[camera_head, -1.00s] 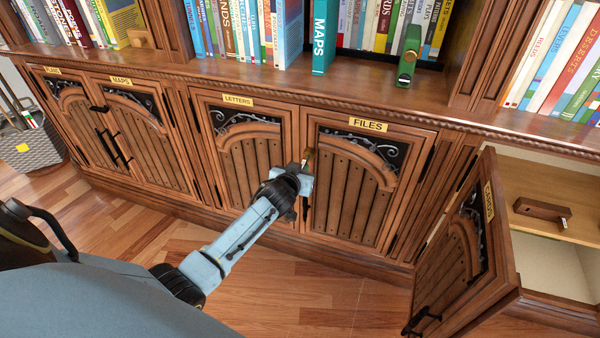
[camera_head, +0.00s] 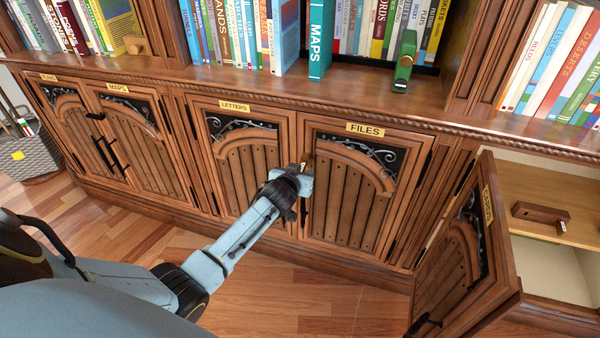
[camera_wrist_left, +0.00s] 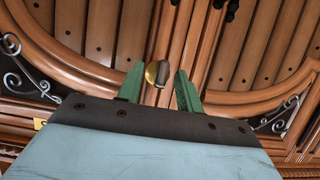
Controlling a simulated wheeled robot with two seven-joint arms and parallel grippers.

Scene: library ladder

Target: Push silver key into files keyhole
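My left gripper (camera_head: 306,166) is at the upper left edge of the files door (camera_head: 345,195), beside the seam with the letters door (camera_head: 250,170). In the left wrist view its two green fingers (camera_wrist_left: 161,88) stand apart. Between their tips shows a small rounded piece with a brass edge and a darker, shiny face (camera_wrist_left: 160,73). It looks close to the left finger, with a gap to the right one. I cannot tell whether it is the silver key's head or the keyhole plate. The gripper hides the keyhole in the head view. My right gripper is not in view.
The cards door (camera_head: 465,240) stands open at the right, with a brown block (camera_head: 540,215) on the shelf inside. A green block (camera_head: 405,62) stands on the ledge above the files door. Books line the upper shelves. The floor in front is clear.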

